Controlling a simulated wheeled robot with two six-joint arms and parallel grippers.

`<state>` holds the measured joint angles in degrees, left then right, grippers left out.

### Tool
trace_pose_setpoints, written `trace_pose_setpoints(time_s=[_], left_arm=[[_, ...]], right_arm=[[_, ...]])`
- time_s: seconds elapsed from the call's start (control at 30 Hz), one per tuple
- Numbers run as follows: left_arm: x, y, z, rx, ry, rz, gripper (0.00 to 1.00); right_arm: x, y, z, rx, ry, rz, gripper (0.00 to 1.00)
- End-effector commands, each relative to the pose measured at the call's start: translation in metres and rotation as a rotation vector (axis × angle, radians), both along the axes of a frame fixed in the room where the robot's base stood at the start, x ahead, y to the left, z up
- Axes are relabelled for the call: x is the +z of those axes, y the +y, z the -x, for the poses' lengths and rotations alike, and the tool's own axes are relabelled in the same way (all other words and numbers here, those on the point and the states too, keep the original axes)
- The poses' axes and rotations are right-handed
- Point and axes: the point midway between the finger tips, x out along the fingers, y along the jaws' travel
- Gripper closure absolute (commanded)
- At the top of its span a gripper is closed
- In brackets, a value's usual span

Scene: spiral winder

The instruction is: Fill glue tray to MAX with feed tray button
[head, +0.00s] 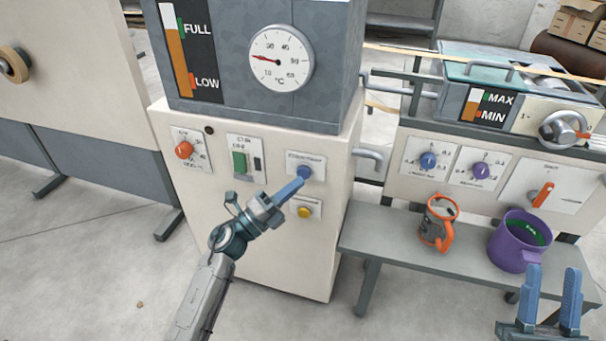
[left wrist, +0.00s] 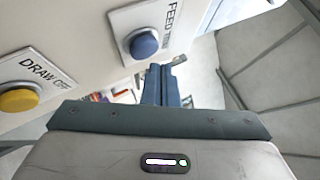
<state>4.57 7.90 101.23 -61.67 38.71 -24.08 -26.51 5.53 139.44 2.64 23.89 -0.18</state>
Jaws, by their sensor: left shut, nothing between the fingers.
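The blue feed tray button (head: 304,173) is on the cream front of the glue unit; in the left wrist view the blue button (left wrist: 143,43) is partly labelled "FEED". My left gripper (head: 300,184) is shut and empty, its tips close to the button; contact cannot be told. In the left wrist view its shut fingers (left wrist: 160,80) are just below and right of the button. The glue tray (head: 452,73) carries a MAX/MIN gauge (head: 473,104), whose amber column appears to end between the marks. My right gripper (head: 549,298) is open and empty at the lower right.
The yellow draw-off button (head: 304,211) sits below the blue one. A green switch (head: 239,162) and orange knob (head: 183,149) are to the left.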

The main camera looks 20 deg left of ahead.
Motion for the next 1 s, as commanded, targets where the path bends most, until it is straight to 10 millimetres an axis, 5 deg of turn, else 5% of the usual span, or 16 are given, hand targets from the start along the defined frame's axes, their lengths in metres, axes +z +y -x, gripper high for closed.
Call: trace_pose_setpoints(time_s=[1.0], left_arm=[[0.0,0.0,-0.01,0.0,0.0,0.0,1.0]], right_arm=[[0.001,0.0,0.0,-0.001,0.0,-0.001,0.64]])
